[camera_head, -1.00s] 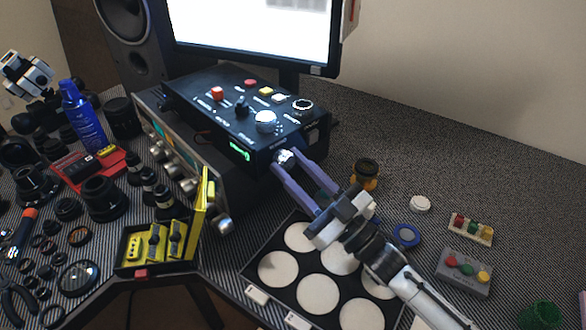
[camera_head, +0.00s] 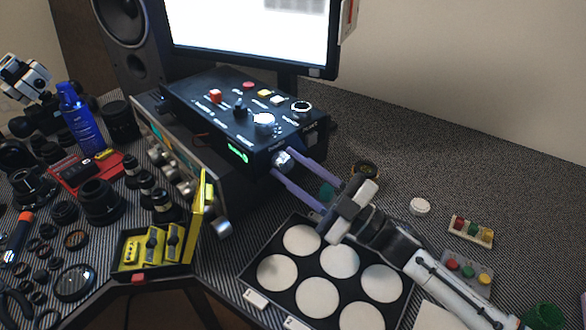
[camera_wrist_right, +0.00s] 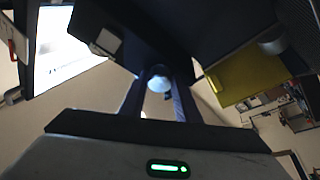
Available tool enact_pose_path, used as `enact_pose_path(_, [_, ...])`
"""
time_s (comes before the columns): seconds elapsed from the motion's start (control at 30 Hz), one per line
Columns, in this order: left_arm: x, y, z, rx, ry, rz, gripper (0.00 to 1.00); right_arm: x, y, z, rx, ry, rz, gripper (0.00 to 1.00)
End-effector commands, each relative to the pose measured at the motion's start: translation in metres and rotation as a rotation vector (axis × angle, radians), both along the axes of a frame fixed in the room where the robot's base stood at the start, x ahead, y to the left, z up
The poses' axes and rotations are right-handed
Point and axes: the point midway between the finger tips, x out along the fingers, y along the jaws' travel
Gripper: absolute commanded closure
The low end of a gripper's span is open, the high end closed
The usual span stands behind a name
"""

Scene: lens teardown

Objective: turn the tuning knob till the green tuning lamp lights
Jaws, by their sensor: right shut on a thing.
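The black control box (camera_head: 205,125) sits on a larger silver-knobbed unit. My right gripper (camera_head: 281,163) is shut on a silver knob (camera_head: 283,157) on the box's front face, near its right corner. The wrist view shows the round pale knob (camera_wrist_right: 158,82) between the fingertips. A green strip (camera_head: 238,153) glows on the same face, left of the knob; I cannot tell whether it is the tuning lamp. A green light (camera_wrist_right: 167,168) also glows at the bottom of the wrist view. My left gripper is not in view.
A tray with white discs (camera_head: 232,278) lies below my right arm. An amber ring-shaped part (camera_head: 366,168) stands close behind the gripper. An open yellow case (camera_head: 203,200) stands left of it.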

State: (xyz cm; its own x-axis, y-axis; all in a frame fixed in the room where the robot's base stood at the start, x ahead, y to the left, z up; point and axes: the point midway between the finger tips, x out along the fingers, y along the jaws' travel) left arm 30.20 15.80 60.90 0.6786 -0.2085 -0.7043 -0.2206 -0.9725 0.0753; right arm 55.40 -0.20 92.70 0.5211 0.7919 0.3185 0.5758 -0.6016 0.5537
Motion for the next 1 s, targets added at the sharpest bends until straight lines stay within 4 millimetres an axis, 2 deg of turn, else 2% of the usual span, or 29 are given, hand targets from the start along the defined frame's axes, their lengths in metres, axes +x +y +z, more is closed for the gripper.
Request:
enact_pose_path(0.23, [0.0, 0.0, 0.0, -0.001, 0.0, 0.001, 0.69, 0.0, 0.0, -0.001, -0.001, 0.001, 0.0, 0.93])
enact_pose_path(0.27, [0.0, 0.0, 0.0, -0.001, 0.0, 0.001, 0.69, 0.0, 0.0, -0.001, -0.001, 0.001, 0.0, 0.66])
enact_pose_path(0.33, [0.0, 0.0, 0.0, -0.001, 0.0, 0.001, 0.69, 0.0, 0.0, -0.001, -0.001, 0.001, 0.0, 0.54])
enact_pose_path(0.37, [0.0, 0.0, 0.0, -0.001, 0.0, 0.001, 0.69, 0.0, 0.0, -0.001, -0.001, 0.001, 0.0, 0.52])
enact_pose_path(0.73, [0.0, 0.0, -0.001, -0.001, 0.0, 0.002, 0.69, -0.003, -0.005, -0.003, -0.001, 0.001, -0.001, 0.52])
enact_pose_path(1.0, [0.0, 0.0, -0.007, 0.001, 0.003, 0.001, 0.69, -0.029, -0.044, -0.021, -0.005, 0.003, 0.0, 0.52])
